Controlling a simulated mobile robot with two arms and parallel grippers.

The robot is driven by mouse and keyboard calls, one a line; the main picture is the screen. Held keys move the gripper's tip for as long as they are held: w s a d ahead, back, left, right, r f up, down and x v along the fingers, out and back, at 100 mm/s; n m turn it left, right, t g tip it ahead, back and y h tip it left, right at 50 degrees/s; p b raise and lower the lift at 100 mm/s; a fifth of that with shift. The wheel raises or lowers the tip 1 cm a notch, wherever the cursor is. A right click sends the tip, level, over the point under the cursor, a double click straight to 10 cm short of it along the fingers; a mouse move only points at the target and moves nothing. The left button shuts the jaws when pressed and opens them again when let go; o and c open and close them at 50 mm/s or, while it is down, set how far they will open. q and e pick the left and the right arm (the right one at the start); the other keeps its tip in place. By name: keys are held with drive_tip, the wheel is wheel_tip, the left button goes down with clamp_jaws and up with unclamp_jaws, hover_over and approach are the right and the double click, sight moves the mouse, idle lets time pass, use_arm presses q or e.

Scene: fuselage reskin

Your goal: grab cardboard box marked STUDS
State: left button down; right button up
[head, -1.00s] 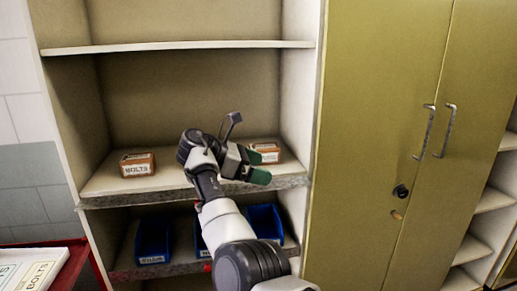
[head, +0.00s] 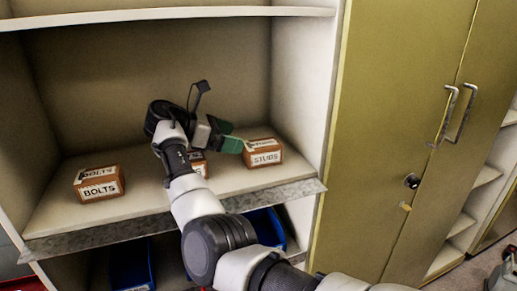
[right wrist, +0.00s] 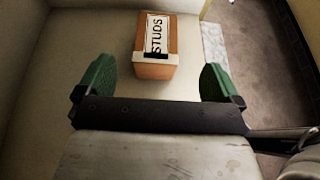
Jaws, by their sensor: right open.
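The cardboard box marked STUDS (head: 263,153) sits on the middle shelf (head: 150,205), toward its right end. It also shows in the right wrist view (right wrist: 155,62), ahead of my fingers and roughly midway between them. My right gripper (head: 232,137) has green fingertips and is just left of the box in the head view. In the right wrist view its fingers (right wrist: 158,84) are spread wide with nothing between them, and the box is a little beyond. My left gripper is not in view.
A box marked BOLTS (head: 98,184) sits on the shelf's left part. Another cardboard box (head: 199,165) is partly hidden behind my right arm. Blue bins (head: 131,264) stand on the shelf below. The shelf's right wall and a closed yellow cabinet (head: 400,120) are to the right.

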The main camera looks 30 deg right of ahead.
sight(262, 143)
drive_tip(key=shift+x, duration=1.25)
drive_tip(key=shift+d+f, duration=0.1)
drive_tip(key=shift+d, duration=0.15)
drive_tip(key=shift+d+f+p, duration=0.15)
drive_tip(key=shift+d+p, duration=0.15)
drive_tip(key=shift+p, duration=0.15)
drive_tip(key=p+x, duration=0.1)
drive_tip(key=x, duration=0.2)
drive_tip(key=shift+s+d+f, duration=0.1)
drive_tip(key=shift+d+f, duration=0.05)
drive_tip(key=shift+d, duration=0.1)
drive_tip(key=shift+d+f+p, duration=0.25)
drive_tip(key=shift+d+p, duration=0.05)
drive_tip(key=shift+d, duration=0.1)
drive_tip(key=shift+a, duration=0.1)
drive_tip(key=shift+c, duration=1.5)
drive_tip(key=c, duration=0.9)
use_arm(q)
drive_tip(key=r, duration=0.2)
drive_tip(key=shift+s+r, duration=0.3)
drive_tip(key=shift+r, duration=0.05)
use_arm(e)
drive_tip(key=shift+r, duration=0.1)
drive_tip(key=shift+c, duration=0.5)
